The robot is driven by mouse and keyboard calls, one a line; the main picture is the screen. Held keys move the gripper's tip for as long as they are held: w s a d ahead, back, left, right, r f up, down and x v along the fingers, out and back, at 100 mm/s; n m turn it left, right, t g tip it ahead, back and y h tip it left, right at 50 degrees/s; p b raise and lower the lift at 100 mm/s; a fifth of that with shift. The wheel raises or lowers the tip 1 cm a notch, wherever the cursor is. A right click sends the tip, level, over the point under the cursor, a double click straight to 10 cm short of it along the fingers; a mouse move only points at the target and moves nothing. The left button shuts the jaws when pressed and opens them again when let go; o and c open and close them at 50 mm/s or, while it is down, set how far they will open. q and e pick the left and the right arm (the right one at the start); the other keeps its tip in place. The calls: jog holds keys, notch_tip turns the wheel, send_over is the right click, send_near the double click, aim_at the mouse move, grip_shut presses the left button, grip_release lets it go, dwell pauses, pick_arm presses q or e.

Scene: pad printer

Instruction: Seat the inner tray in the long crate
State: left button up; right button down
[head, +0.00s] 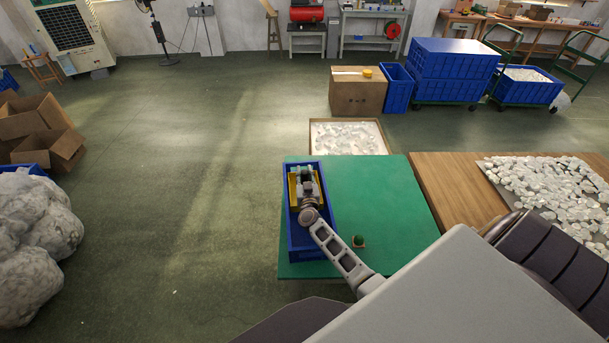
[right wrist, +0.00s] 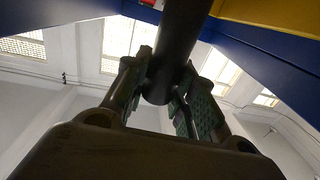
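The long blue crate (head: 310,238) stands along the left side of the green table top. The yellow inner tray (head: 293,190) shows at the crate's far end, partly hidden under my right gripper (head: 306,185). In the right wrist view, the fingers of my right gripper (right wrist: 168,100) are closed around a dark round post (right wrist: 180,45), which looks like the tray's handle. Yellow tray (right wrist: 275,12) and blue crate wall (right wrist: 260,55) show close above. I cannot tell whether the tray rests on the crate floor. My left gripper is not in view.
A shallow box of white pieces (head: 347,123) lies beyond the far edge. A wooden table (head: 455,185) with many white pieces adjoins on the right.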

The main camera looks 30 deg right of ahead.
jog(key=c, duration=1.1)
grip_release()
jog(key=shift+s+a, duration=0.1)
jog(key=shift+s, duration=0.05)
jog(key=v, duration=1.1)
jog(key=shift+s+a, duration=0.15)
jog(key=shift+s, duration=0.2)
